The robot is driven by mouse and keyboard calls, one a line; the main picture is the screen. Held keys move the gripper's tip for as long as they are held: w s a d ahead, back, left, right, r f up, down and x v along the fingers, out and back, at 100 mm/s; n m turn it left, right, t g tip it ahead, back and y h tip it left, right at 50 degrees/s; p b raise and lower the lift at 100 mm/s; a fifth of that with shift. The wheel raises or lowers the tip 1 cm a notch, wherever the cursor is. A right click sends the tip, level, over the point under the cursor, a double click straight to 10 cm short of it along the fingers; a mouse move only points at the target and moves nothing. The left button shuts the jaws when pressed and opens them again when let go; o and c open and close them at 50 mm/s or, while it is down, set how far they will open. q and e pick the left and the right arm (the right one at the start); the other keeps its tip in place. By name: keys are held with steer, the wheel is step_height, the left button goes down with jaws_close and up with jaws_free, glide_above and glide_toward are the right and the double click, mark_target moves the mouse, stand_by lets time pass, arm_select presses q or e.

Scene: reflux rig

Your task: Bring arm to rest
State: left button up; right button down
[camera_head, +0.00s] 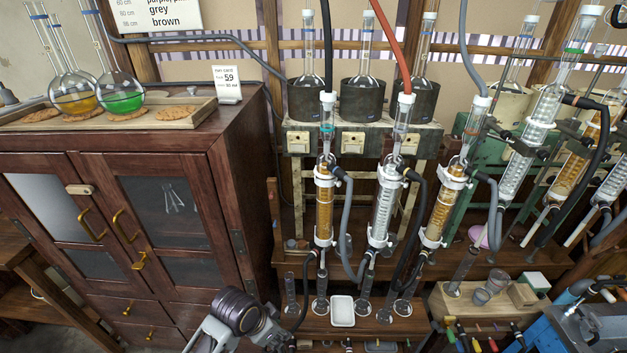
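My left arm comes in at the bottom, left of centre, with a dark round joint and grey links. My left gripper (280,337) is low in the picture, just in front of the lower shelf. It is small and dark, and I cannot tell whether its fingers are open or shut. I see nothing clearly held in it. My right gripper is not in view.
The reflux rig's glass columns (383,205) and hoses stand close beyond the gripper. A white dish (342,311) sits among flasks on the lower shelf. A wooden cabinet (180,215) is at left. A wooden block (480,300) and blue equipment (575,325) are at right.

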arm_select(q)
steer(key=shift+s+a+r+n+t+y, duration=0.25)
steer(key=shift+s+a+r+n+y, duration=0.5)
steer(key=shift+s+a+n, duration=1.75)
steer(key=shift+s+a+r+n+t+y, duration=0.25)
steer(key=shift+s+a+r+n+y, duration=0.6)
steer(key=shift+a, duration=2.75)
steer(key=s+f+g, duration=0.1)
steer(key=s+f, duration=0.2)
steer(key=f, duration=2.9)
steer(key=s+a+f, duration=0.2)
steer(key=s+f, duration=0.8)
steer(key=s, duration=0.1)
steer(key=s+a+f+g, duration=0.1)
steer(key=s+a+f, duration=0.2)
steer(key=s+f, duration=0.7)
steer(key=shift+s+a+f, duration=0.2)
steer(key=shift+s+f, duration=0.2)
steer(key=shift+s, duration=0.45)
steer(key=shift+n, duration=0.25)
steer(key=shift+w, duration=0.2)
